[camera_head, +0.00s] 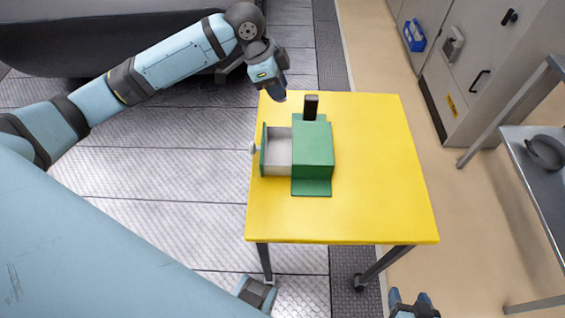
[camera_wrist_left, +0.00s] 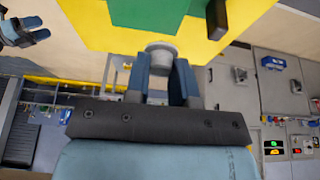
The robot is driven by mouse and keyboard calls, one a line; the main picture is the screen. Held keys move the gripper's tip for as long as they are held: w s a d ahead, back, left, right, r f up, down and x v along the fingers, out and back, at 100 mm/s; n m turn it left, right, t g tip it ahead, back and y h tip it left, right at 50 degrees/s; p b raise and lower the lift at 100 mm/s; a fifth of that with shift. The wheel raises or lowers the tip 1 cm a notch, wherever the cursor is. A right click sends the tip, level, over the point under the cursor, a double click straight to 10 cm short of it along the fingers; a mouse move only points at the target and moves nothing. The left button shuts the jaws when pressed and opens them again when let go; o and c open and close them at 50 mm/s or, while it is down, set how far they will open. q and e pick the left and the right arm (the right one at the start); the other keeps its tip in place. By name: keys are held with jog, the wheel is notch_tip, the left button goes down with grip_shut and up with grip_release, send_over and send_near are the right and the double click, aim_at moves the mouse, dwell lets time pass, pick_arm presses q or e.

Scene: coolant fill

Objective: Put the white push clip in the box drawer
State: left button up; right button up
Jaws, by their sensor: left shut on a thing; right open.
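The green box (camera_head: 313,143) stands on the yellow table. Its drawer (camera_head: 278,152) is pulled out to the left, with a pale inside where I see nothing lying. A white knob (camera_head: 253,147) is on the drawer front. My left gripper (camera_head: 278,95) is over the table's far left edge, beyond the drawer. In the left wrist view its fingers (camera_wrist_left: 161,75) are shut on a pale grey-white round piece, which I take for the white push clip (camera_wrist_left: 161,52). The head view hides this piece. My right gripper (camera_head: 412,303) is open and empty, low in the view, off the table.
A dark upright block (camera_head: 311,106) stands at the far side of the green box. The yellow table (camera_head: 385,170) is bare on the right and in front. A grey shelf (camera_head: 540,190) with a dark round object (camera_head: 545,152) stands at the right.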

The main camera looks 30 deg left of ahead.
pick_arm(q)
jog(key=shift+w+a+r+m+b, duration=0.25)
jog(key=shift+w+r+m+b, duration=0.05)
jog(key=shift+r+m, duration=0.3)
jog(key=b, duration=0.1)
send_near(284, 147)
jog(key=x, duration=0.5)
jog(key=shift+w, duration=0.15)
jog(key=o, duration=0.5)
jog(key=shift+f, duration=0.1)
jog(key=v, duration=1.2)
jog(key=shift+w+a, duration=0.1)
jog(key=shift+w, duration=0.1)
jog(key=shift+g, duration=0.3)
